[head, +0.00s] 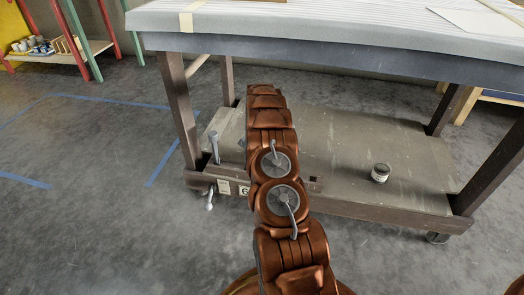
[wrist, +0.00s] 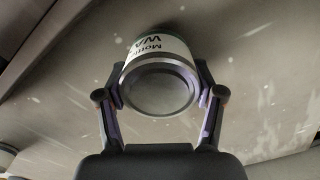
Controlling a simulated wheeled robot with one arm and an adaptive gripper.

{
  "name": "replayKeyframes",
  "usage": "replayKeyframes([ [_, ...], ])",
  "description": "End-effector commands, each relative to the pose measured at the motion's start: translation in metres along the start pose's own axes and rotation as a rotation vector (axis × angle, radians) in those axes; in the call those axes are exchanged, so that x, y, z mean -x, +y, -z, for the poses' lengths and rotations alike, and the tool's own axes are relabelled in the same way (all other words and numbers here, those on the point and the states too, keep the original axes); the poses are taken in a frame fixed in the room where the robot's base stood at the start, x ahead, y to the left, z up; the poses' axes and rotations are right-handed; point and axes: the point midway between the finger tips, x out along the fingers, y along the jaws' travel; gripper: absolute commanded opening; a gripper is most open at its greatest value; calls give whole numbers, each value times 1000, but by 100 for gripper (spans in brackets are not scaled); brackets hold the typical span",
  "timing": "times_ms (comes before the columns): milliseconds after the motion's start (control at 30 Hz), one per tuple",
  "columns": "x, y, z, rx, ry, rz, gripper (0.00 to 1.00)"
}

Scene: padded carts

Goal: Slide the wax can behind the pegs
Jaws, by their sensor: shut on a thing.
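The wax can (wrist: 160,75) is a short round can with a white label and a grey metal rim, its round end facing the camera in the wrist view. My gripper (wrist: 162,90) is shut on it, one finger on each side. Part of its label reads upside down. In the head view my arm reaches over the cart's lower shelf and hides the gripper and the held can. I cannot make out the pegs for certain; a grey upright rod (head: 214,147) stands at the lower shelf's left end.
Another small can with a dark top (head: 380,174) stands on the lower shelf (head: 420,190), right of my arm. The padded cart top (head: 330,20) overhangs the shelf, with legs at its corners. A low shelf with cups (head: 33,46) stands far left. Floor left is clear.

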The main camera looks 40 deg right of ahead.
Motion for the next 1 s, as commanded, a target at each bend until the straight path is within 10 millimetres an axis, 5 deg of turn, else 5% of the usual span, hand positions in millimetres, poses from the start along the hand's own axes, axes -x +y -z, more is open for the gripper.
replayKeyframes([
  [200, 0, -4, -6, 10, 0, 0, 21],
  [233, 0, -4, -6, 10, 0, 0, 68],
  [500, 0, -4, -5, 9, 0, 0, 96],
  [1000, 7, -4, -4, 7, 1, 1, 97],
])
